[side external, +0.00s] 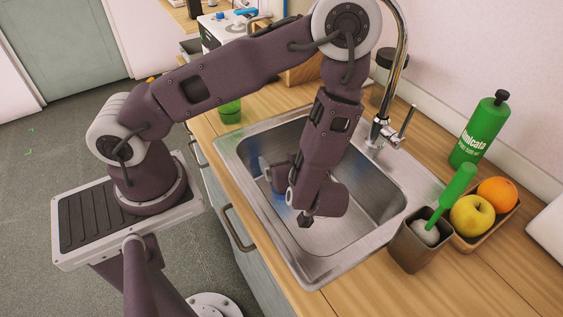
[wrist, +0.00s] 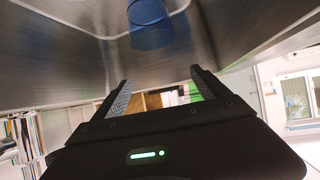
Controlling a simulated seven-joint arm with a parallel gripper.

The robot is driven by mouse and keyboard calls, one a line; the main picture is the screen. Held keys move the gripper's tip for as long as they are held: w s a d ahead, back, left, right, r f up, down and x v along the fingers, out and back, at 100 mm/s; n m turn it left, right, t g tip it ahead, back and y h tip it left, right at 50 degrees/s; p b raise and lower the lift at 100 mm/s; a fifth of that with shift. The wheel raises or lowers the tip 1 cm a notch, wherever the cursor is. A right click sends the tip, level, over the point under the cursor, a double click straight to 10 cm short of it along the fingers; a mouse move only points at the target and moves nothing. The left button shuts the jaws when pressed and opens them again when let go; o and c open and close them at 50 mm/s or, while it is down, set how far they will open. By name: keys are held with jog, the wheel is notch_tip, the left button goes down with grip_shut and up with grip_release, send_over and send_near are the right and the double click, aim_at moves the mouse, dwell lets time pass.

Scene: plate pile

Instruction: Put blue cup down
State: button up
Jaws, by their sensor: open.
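The blue cup (wrist: 150,22) shows at the top of the wrist view against the metal of the sink (wrist: 60,50), beyond my fingertips and apart from them. The picture there is tilted, and the cup's upper part is cut off by the frame edge. In the side view my gripper (side external: 266,171) is low inside the sink (side external: 375,205), turned toward its left wall. My arm hides the cup there; only bluish tints show on the metal. In the wrist view my gripper (wrist: 162,88) has its two fingers spread with nothing between them.
Sink walls stand close around my gripper. A faucet (side external: 388,125) rises behind the sink. A green cup (side external: 230,110) stands on the counter to the left. A brush holder (side external: 418,245), a fruit tray (side external: 490,228) and a green bottle (side external: 480,130) are to the right.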

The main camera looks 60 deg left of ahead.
jog(key=w+d+r+m+t+h, duration=0.2)
jog(key=w+d+r+t+h, duration=0.1)
jog(key=w+d+r+h, duration=0.6)
jog(key=d+r+m+t+h, duration=0.2)
jog(key=d+r+m+h, duration=0.35)
jog(key=r, duration=0.55)
jog(key=s+a+r+m, duration=0.2)
jog(key=s+r+m, duration=0.4)
jog(key=s, duration=0.6)
jog(key=s+a+m+g+y, duration=0.2)
jog(key=s+a, duration=0.5)
jog(key=s, duration=0.3)
jog(key=shift+s+a+f+y, duration=0.35)
jog(key=shift+a+f, duration=0.05)
